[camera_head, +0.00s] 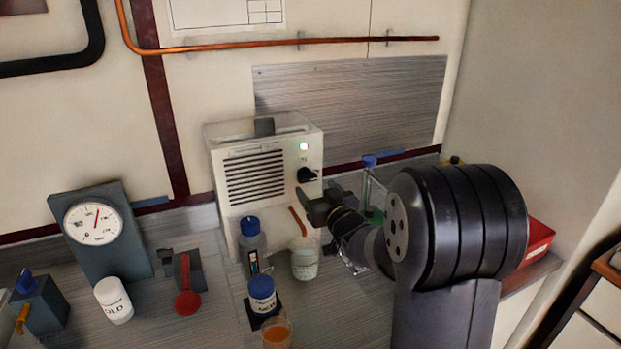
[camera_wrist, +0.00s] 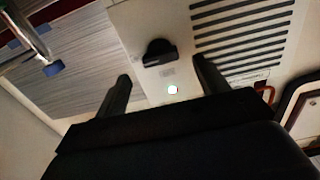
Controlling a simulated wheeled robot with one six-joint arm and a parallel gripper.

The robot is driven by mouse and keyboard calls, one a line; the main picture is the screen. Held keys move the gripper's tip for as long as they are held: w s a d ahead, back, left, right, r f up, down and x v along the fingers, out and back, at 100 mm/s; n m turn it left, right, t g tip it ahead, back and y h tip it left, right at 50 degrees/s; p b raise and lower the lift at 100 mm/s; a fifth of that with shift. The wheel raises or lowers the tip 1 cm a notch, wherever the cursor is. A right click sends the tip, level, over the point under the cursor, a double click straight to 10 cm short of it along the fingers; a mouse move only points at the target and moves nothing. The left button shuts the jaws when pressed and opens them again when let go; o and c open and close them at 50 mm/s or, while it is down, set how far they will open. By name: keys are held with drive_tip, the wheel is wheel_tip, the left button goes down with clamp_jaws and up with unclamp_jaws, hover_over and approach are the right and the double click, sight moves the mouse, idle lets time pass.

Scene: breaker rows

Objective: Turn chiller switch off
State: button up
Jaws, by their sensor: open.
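The chiller (camera_head: 268,180) is a white box with a slatted vent, standing against the back wall. My gripper (camera_head: 318,203) is open and empty, just in front of and below the switch in the head view. The fingers (camera_wrist: 167,75) appear apart from the switch.
A round gauge (camera_head: 95,224), a white cup (camera_head: 113,300) and a red-handled valve (camera_head: 187,300) stand left. A blue-capped bottle (camera_head: 251,243), a beaker (camera_head: 304,262) and a blue-lidded jar (camera_head: 263,297) stand close below the chiller. A red box (camera_head: 538,240) lies right.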

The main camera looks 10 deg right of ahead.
sight(309, 181)
drive_tip(key=shift+w+a+p, duration=0.25)
drive_tip(key=shift+w, duration=1)
drive_tip(key=shift+w+a+p, duration=0.25)
drive_tip(key=shift+w, duration=1)
drive_tip(key=c, duration=1)
